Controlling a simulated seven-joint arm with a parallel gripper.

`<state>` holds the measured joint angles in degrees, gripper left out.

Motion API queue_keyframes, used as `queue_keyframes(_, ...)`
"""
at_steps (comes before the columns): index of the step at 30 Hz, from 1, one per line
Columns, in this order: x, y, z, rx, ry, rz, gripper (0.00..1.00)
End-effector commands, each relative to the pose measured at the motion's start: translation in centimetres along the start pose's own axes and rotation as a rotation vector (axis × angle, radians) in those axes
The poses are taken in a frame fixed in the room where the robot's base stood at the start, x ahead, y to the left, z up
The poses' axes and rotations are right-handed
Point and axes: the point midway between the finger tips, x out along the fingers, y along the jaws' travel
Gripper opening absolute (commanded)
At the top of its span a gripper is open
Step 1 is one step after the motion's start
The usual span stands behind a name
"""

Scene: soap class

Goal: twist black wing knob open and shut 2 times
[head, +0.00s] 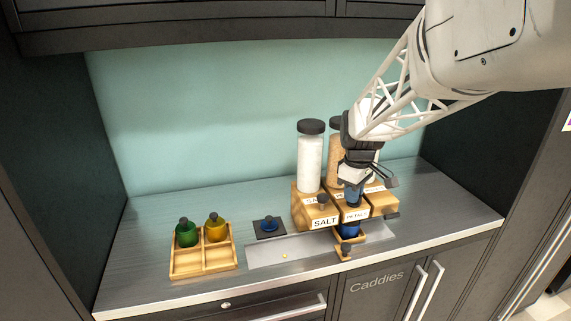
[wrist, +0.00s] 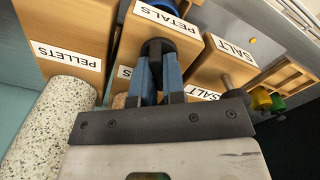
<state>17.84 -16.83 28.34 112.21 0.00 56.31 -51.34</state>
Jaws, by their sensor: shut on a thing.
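Three wooden dispensers stand side by side on the counter, and the middle one is labelled PETALS (head: 355,213). My gripper (head: 352,198) is in front of it, with its blue fingers (wrist: 165,78) reaching down to the black knob (wrist: 155,46) at that dispenser's face. The fingers are shut on the knob, which shows only in part between the tips. In the head view my gripper hides the knob. A blue container (head: 349,231) sits below the PETALS dispenser in a small wooden holder (head: 342,240).
The SALT dispenser (head: 318,214) stands to the left, with its own knob (head: 323,200) and a white-filled jar (head: 310,160). The PELLETS dispenser (wrist: 68,58) shows in the wrist view. A wooden caddy (head: 203,262) holds green and yellow bottles. A blue-topped item (head: 268,225) rests on a dark pad.

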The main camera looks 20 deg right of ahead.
Motion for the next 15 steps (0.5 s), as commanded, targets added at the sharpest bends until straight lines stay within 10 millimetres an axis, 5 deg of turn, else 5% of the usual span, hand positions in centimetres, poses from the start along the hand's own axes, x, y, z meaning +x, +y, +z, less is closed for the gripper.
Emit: queue_keyframes(15,-0.04,0.15,0.0,0.302,0.0,0.0,0.0)
